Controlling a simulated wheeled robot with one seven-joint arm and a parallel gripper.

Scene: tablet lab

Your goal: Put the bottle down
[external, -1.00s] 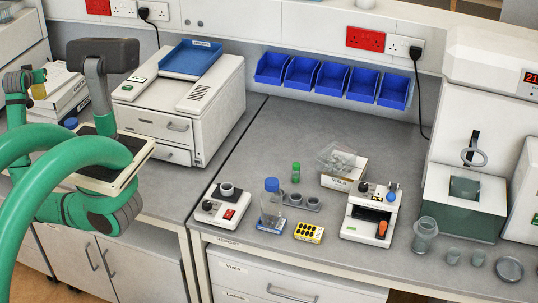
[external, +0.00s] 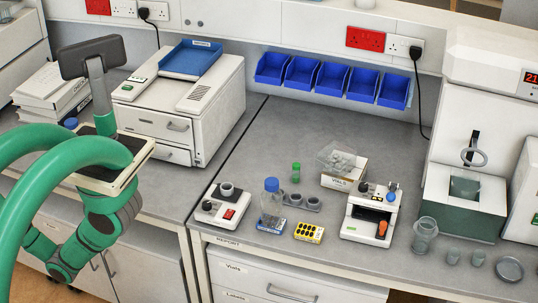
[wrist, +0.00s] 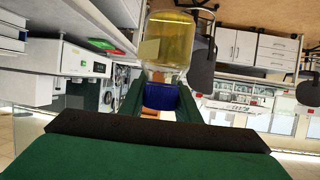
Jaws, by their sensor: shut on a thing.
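In the wrist view, a bottle of amber liquid (wrist: 167,42) with a blue cap (wrist: 162,98) is held between the green fingers of my gripper (wrist: 161,92). The fingers close on the bottle at its cap end. The room appears upside down in this view, with the floor at the top, so the bottle's body seems to hang below its cap. In the external view my gripper and the held bottle are not visible. Another bottle (external: 270,207), clear with a blue cap, stands on the bench near its front edge.
A white box-shaped instrument (external: 180,110) stands on the left bench beside my arm. A switch unit (external: 222,208), a yellow rack (external: 309,232) and a small instrument (external: 368,215) stand on the right bench (external: 285,137). Its back middle is clear.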

